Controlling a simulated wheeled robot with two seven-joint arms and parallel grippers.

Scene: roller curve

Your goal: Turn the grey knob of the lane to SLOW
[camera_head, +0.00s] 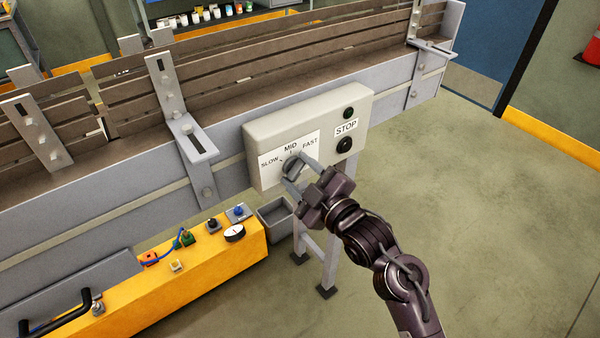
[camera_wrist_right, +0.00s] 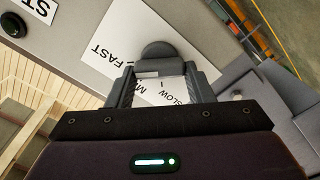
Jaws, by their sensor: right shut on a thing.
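The grey knob (camera_head: 291,166) is on the white label plate of a beige control box, below the word MID, with SLOW at left and FAST at right. My right gripper (camera_head: 298,174) comes in from the lower right and is shut on the knob, one finger on each side. In the right wrist view the knob (camera_wrist_right: 158,51) shows between the two fingers of the right gripper (camera_wrist_right: 160,82). Which word the knob points at is hard to tell, as the fingers partly cover it. My left gripper is not in view.
The control box (camera_head: 257,140) is on the side of a roller lane (camera_head: 110,185). A STOP label and dark buttons (camera_head: 344,146) are at its right end. A yellow bench (camera_head: 190,285) with small fittings and a grey bin (camera_head: 275,218) are below left. Open floor lies at right.

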